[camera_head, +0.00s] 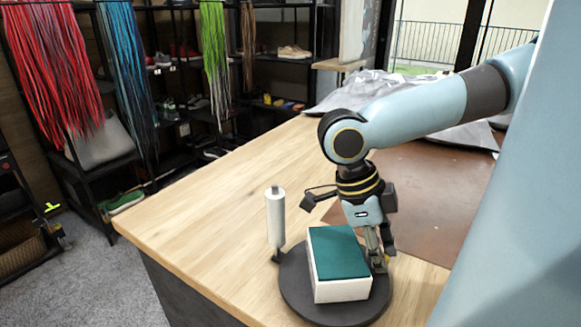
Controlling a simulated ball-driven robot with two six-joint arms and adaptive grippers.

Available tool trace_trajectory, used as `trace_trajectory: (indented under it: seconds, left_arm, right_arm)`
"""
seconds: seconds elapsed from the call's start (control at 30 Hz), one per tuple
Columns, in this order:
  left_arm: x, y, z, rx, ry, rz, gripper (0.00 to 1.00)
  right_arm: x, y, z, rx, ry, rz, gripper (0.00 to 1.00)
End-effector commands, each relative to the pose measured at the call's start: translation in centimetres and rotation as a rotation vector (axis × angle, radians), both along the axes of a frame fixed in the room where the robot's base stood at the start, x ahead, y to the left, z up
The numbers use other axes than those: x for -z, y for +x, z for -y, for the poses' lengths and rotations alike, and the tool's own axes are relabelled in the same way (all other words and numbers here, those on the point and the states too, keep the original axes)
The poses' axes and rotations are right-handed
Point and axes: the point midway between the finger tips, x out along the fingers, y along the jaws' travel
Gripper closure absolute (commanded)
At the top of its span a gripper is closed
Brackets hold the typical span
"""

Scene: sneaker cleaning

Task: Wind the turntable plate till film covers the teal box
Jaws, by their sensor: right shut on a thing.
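The dark round turntable plate (296,285) lies on the wooden counter near its front. The teal box (337,252) sits on the plate; its top is teal and its visible sides are white (343,290). I cannot tell whether the white is film. A white upright roll (276,218) stands on a dark foot just left of the plate, apart from the box. My right gripper (379,265) points down at the plate's right side, beside the box. It is shut on a small part at the plate's edge, mostly hidden by the fingers. My left gripper is out of view.
The wooden counter (215,215) is clear to the left and behind the plate. A brown mat (435,190) lies at the right, with grey crumpled sheeting (365,90) behind. Shelves with shoes and hanging coloured laces (50,70) stand beyond the counter.

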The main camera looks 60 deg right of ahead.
Motion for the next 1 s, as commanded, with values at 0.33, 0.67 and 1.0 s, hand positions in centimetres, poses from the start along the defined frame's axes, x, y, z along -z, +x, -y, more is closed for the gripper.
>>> trace_trajectory:
  seconds: [0.33,0.67,1.0]
  left_arm:
    - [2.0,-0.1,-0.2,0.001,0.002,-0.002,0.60]
    - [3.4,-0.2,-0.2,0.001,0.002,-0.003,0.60]
    - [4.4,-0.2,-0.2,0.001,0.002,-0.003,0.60]
  right_arm:
    - [0.1,0.7,1.0,-0.176,-0.001,-0.007,1.00]
    - [0.1,1.6,1.9,-0.342,-0.003,-0.007,1.00]
    - [-0.1,2.8,2.9,-0.514,-0.013,-0.010,1.00]
